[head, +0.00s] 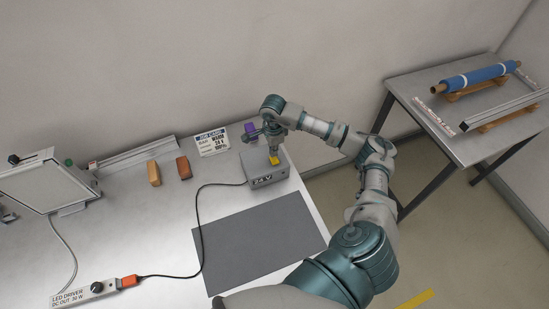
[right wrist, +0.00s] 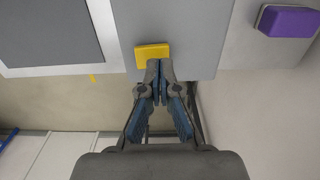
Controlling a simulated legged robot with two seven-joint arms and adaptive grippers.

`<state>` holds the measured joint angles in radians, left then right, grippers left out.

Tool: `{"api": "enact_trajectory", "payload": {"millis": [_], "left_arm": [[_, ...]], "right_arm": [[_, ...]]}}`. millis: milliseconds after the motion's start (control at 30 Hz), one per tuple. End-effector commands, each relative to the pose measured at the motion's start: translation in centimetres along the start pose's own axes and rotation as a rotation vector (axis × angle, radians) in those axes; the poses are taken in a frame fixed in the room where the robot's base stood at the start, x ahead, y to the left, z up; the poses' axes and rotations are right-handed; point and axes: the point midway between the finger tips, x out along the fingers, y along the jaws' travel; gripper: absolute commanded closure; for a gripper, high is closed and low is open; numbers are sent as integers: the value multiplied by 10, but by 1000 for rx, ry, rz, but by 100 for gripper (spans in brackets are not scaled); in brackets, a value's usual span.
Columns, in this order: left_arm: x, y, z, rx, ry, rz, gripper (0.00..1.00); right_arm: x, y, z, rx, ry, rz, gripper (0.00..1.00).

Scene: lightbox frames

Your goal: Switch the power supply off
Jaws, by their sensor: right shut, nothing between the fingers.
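The power supply (head: 265,180) is a grey box marked 24 V at the back right of the white bench. It also shows as a grey surface in the right wrist view (right wrist: 195,30). A yellow switch piece (head: 274,160) sits on its top, and it shows clearly in the right wrist view (right wrist: 152,52). My right gripper (head: 273,150) points down over the box, its fingers closed with nothing between them. In the right wrist view the closed fingertips (right wrist: 159,68) overlap the lower edge of the yellow piece; contact cannot be told. My left gripper is not in view.
A dark cable runs from the box to an orange plug (head: 130,281) at the LED driver (head: 82,294). A grey mat (head: 255,240) lies in front. A light panel (head: 45,185) is left.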

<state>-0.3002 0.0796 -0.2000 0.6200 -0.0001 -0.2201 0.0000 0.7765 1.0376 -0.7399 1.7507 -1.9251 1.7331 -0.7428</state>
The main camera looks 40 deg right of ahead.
Motion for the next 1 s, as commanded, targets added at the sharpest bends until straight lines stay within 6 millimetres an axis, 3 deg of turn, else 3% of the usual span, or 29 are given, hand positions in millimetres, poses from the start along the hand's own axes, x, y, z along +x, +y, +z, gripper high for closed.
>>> {"api": "enact_trajectory", "payload": {"millis": [500, 1000], "left_arm": [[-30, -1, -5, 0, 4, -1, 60], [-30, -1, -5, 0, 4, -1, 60]], "right_arm": [[-48, 0, 0, 0, -1, -1, 100], [-50, 0, 0, 0, -1, -1, 100]]}}
